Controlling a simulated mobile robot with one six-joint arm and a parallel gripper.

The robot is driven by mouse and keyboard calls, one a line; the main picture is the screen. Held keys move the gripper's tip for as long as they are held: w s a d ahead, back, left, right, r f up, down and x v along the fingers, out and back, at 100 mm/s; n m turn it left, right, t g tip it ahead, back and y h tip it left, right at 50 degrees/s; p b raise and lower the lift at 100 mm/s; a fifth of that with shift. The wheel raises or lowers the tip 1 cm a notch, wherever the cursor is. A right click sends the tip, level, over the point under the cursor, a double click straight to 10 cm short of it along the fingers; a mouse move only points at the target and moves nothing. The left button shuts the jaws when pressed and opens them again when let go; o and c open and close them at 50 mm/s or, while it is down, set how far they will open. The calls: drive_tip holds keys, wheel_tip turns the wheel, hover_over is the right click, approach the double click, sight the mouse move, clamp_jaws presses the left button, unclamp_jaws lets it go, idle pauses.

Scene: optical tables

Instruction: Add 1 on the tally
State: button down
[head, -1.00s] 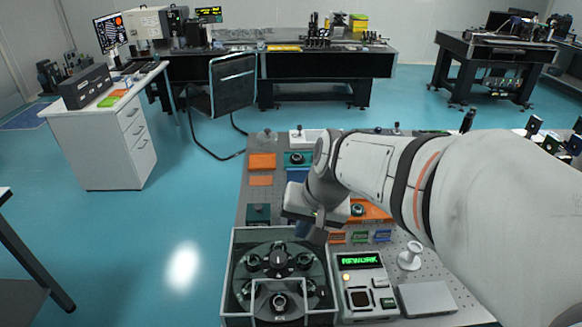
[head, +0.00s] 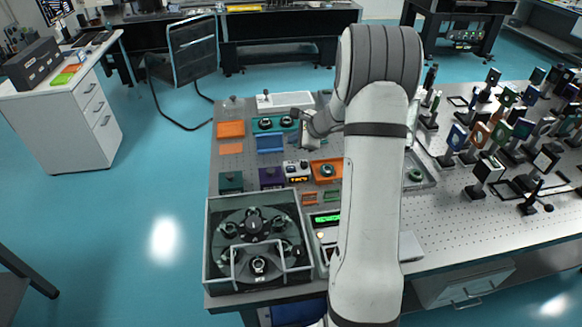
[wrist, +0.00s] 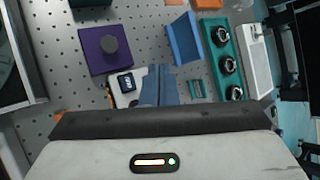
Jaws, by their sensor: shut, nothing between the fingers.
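The tally counter (head: 297,170) is a small white box with a lit orange readout on its front. It stands on the pegboard bench between a purple block (head: 271,177) and an orange tray (head: 333,168). In the wrist view the counter (wrist: 126,86) shows a dark display window, and my fingers hide part of its body. My gripper (wrist: 160,72) is shut and empty, with its fingertips in front of the counter in that view. In the head view my gripper is above and behind the counter; its fingertips are not clear. I cannot tell whether they touch it.
A turntable in a clear-walled box (head: 257,240) stands at the front left. A blue bracket (wrist: 184,38) and a teal holder with round black parts (wrist: 226,64) are near the fingers. Optics mounts crowd the right.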

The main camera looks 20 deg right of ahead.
sight(294, 169)
wheel_tip(294, 169, down, 8)
drive_tip(key=b, duration=0.6)
drive_tip(key=shift+f, duration=0.4)
drive_tip(key=shift+f+b, duration=0.15)
drive_tip(key=shift+b, duration=0.3)
idle(1.4)
drive_tip(key=shift+f+b, duration=0.3)
drive_tip(key=shift+b, duration=0.15)
drive_tip(key=shift+f+b, duration=0.35)
drive_tip(key=shift+b, duration=0.15)
idle(0.7)
drive_tip(key=shift+r, duration=0.1)
drive_tip(key=shift+r+p, duration=0.45)
drive_tip(key=shift+r, duration=0.3)
